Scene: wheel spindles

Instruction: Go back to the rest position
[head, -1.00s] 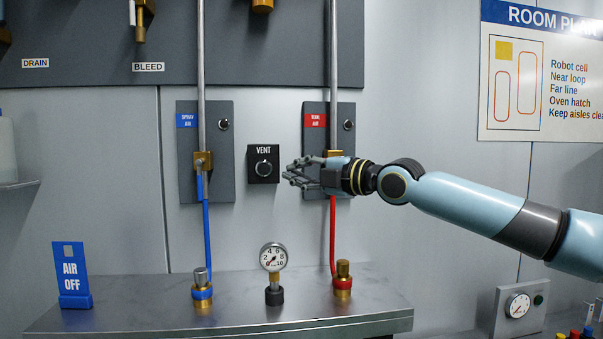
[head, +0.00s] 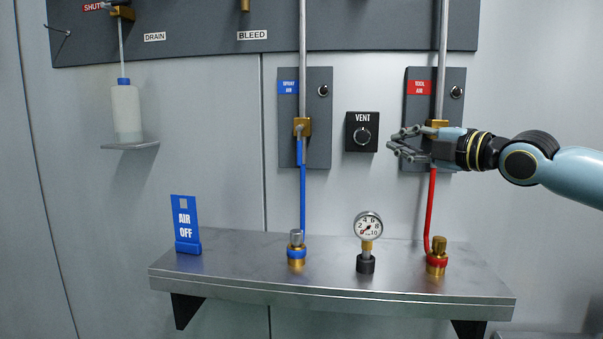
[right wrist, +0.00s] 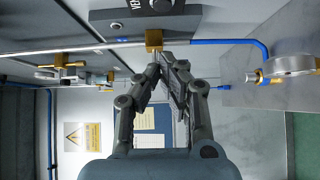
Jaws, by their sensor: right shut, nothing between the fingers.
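My right gripper (head: 397,143) is shut and empty in the head view. Its fingertips sit in the air just right of the black VENT box (head: 361,132), and seem apart from it. My right arm comes in from the right and hides part of the red-labelled TOOL AIR plate (head: 418,103). In the right wrist view my gripper's fingers (right wrist: 158,72) come together, with the brass fitting (right wrist: 154,40) beyond the tips. The VENT box (right wrist: 150,12) shows at the top there. My left gripper is not in view.
A metal shelf (head: 330,287) juts out below, bearing the blue AIR OFF sign (head: 185,225), a gauge (head: 368,226) and two brass connectors with blue and red hoses. A white bottle (head: 126,112) stands on a small ledge at left. The wall between bottle and SPRAY AIR plate (head: 318,120) is clear.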

